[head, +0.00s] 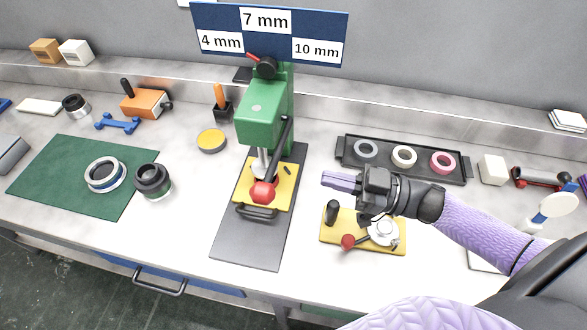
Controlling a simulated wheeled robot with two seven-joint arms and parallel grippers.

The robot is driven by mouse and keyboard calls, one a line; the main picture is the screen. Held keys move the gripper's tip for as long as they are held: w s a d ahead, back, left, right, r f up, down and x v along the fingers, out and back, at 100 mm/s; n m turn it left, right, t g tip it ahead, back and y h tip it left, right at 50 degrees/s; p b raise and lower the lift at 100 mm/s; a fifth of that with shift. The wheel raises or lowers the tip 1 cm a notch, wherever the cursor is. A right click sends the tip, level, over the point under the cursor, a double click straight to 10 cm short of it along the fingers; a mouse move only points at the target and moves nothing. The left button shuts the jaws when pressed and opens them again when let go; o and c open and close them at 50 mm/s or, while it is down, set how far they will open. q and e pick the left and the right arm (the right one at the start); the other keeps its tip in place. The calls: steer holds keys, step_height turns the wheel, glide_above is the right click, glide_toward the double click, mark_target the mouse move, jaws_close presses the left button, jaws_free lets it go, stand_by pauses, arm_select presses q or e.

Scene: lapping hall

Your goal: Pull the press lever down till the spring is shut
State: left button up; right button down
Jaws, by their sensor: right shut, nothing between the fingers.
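The green press (262,112) stands on a dark base plate (238,241) in the middle of the bench. Its black lever (282,140) slants down along the press's right side, with a red knob (262,193) low at the front, over the yellow plate (284,186). I cannot make out the spring. My right gripper (328,180) is shut and empty, to the right of the press and apart from the lever, above a small yellow fixture (338,228). My left gripper is not in view.
A black tray (345,156) with three rings lies behind my right gripper. A green mat (58,178) with a ring on it lies at the left, a black cup (152,180) at its right edge. A sign (266,38) hangs behind the press. Bare bench lies left of the base plate.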

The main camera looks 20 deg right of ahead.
mark_target(274, 171)
steer(key=w+a+r+m, duration=0.2)
steer(key=w+a+r, duration=0.25)
steer(key=a, duration=0.25)
steer(key=shift+h, duration=0.3)
steer(key=f, duration=0.4)
steer(key=shift+w+a+f+b, duration=0.35)
steer(key=shift+w+f, duration=0.05)
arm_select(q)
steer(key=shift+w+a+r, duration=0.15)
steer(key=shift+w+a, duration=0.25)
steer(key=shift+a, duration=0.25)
